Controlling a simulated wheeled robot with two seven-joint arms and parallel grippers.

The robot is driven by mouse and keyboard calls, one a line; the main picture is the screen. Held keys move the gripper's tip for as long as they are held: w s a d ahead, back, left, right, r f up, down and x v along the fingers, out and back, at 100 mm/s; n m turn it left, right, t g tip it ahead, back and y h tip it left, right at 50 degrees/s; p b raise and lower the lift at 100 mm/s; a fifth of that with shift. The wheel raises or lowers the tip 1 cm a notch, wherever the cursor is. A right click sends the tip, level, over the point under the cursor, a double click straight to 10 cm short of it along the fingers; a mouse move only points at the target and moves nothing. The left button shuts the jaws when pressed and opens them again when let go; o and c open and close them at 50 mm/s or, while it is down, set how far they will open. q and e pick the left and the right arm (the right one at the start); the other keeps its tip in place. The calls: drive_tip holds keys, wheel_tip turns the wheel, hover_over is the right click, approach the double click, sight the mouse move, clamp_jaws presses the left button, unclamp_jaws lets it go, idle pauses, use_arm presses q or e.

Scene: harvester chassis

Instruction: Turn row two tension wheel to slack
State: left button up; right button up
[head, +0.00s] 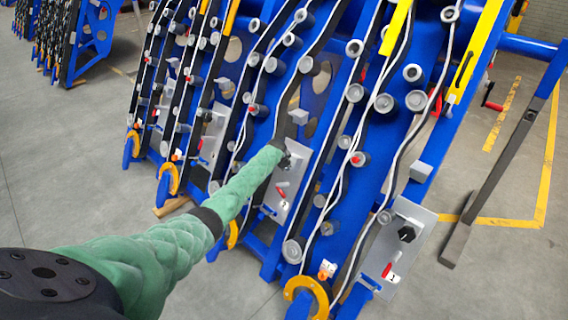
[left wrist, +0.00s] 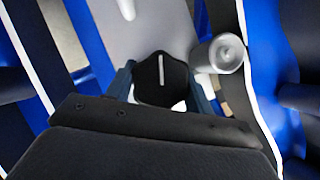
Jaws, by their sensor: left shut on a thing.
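The row two tension wheel (left wrist: 153,88) is a black knob with a white line. In the left wrist view it sits between the two fingers of my left gripper (left wrist: 165,92), and the white line runs nearly straight up the picture. In the head view my left gripper (head: 287,158) is at the upper part of the row two plate (head: 301,158) and mostly hides the wheel. The gripper is shut on the wheel. Below it on the plate are a red lever (head: 281,190) and a "2" label (head: 283,205). My right gripper is not in view.
The row one plate (head: 424,220), at right, carries a similar black knob (head: 406,233), a red lever (head: 388,269) and a "1" label (head: 394,279). Blue row frames with rollers and pale lines stand close on both sides. A dark post (head: 500,170) leans at far right. Floor at left is clear.

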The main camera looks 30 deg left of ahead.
use_arm(q)
drive_tip(key=shift+s+a+f, duration=0.1)
drive_tip(key=shift+f, duration=0.05)
drive_tip(key=o, duration=1)
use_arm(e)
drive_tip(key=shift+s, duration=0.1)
use_arm(q)
drive_tip(key=shift+r, duration=0.2)
drive_tip(key=shift+s+r, duration=0.4)
drive_tip(key=shift+r, duration=0.05)
drive_tip(key=b+v, duration=0.1)
drive_tip(key=v, duration=0.5)
drive_tip(key=shift+s+r, duration=0.1)
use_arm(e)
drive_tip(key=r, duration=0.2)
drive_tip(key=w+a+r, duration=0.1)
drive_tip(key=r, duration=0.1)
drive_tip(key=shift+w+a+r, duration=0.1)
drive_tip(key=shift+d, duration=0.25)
